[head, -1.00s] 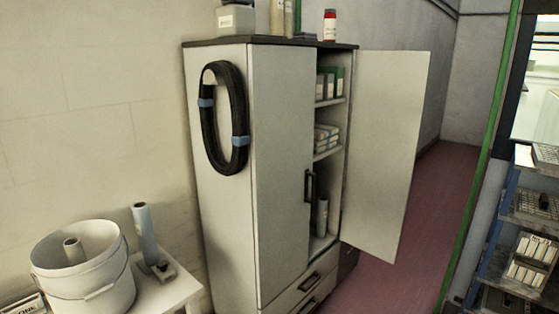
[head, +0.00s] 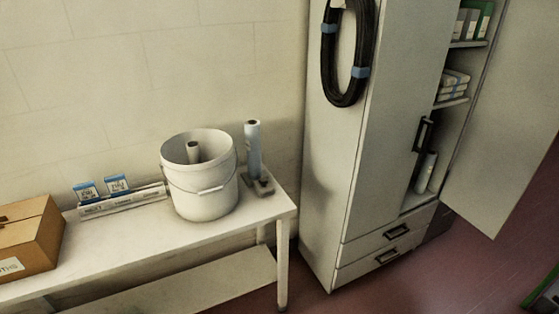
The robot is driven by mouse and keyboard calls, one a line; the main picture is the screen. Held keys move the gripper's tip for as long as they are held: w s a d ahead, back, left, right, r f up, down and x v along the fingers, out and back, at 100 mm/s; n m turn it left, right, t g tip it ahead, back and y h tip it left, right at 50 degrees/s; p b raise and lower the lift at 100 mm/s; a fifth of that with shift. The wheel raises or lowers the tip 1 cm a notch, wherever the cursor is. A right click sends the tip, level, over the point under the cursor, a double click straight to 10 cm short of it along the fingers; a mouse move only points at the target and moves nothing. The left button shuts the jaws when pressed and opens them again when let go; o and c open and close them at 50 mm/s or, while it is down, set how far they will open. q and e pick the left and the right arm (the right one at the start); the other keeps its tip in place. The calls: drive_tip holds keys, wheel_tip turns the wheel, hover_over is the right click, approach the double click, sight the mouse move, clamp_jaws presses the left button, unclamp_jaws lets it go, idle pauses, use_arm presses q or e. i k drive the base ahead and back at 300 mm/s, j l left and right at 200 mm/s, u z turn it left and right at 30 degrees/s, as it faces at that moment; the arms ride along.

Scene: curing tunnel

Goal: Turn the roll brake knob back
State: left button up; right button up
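A pale blue-white roll (head: 253,149) stands upright on a small grey base (head: 260,184) at the right end of a white table. A small dark part shows on the front of that base; whether it is the brake knob is too small to tell. Neither of my grippers is in the head view.
A white bucket (head: 204,200) with a roll inside stands just left of the base on the white table (head: 130,240). A cardboard box (head: 30,238) and small blue-white boxes (head: 117,184) sit further left. A tall cabinet (head: 335,170) with an open door (head: 510,120) stands right.

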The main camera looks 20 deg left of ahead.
sight(263, 181)
drive_tip(key=i+l, duration=0.1)
drive_tip(key=i, duration=0.2)
drive_tip(key=i+u, duration=0.15)
drive_tip(key=u, duration=0.25)
drive_tip(key=i+l+u, duration=0.1)
drive_tip(key=u, duration=0.3)
drive_tip(key=i+l+u, duration=0.1)
drive_tip(key=l+u, duration=0.15)
drive_tip(key=u, duration=0.2)
